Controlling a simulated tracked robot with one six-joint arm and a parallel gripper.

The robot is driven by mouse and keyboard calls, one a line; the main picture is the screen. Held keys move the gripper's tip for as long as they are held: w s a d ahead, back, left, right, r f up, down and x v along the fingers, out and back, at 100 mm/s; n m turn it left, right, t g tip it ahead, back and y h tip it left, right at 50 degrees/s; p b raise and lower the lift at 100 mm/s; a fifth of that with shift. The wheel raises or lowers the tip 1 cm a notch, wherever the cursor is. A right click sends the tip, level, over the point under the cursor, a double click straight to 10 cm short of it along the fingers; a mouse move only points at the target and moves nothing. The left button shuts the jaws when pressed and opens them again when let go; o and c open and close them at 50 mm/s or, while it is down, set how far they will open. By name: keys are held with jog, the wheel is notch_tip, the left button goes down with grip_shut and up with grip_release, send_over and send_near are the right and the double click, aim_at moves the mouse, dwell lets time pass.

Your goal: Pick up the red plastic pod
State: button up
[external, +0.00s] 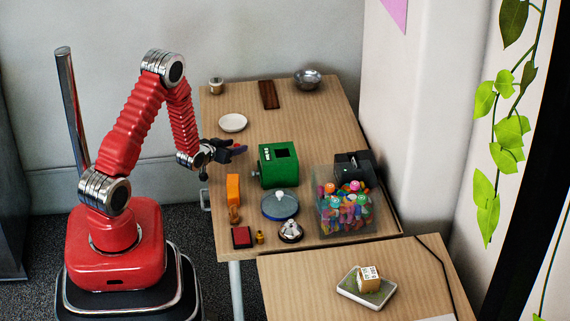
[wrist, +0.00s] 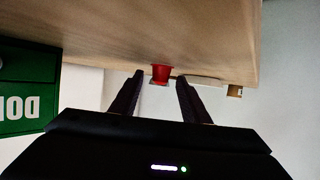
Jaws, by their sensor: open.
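The red plastic pod (wrist: 160,73) is a small red cup shape in the wrist view, which shows the scene upside down. It sits on the wooden table between the two dark fingertips of my gripper (wrist: 159,77), with gaps at the sides. In the external view my gripper (external: 230,149) is low over the table's left side, left of the green box. A small red patch, likely the pod (external: 240,148), shows at its fingertips, mostly hidden by them. My gripper is open; the wrist view does not settle how far forward the pod lies.
The green box (external: 279,165) stands close to the right of my gripper, and shows in the wrist view (wrist: 28,88). An orange block (external: 233,190) is nearer the front. A white plate (external: 232,123) lies behind. A clear bin of colourful items (external: 345,222) stands front right.

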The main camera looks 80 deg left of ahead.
dwell(0.3)
grip_shut()
dwell(0.4)
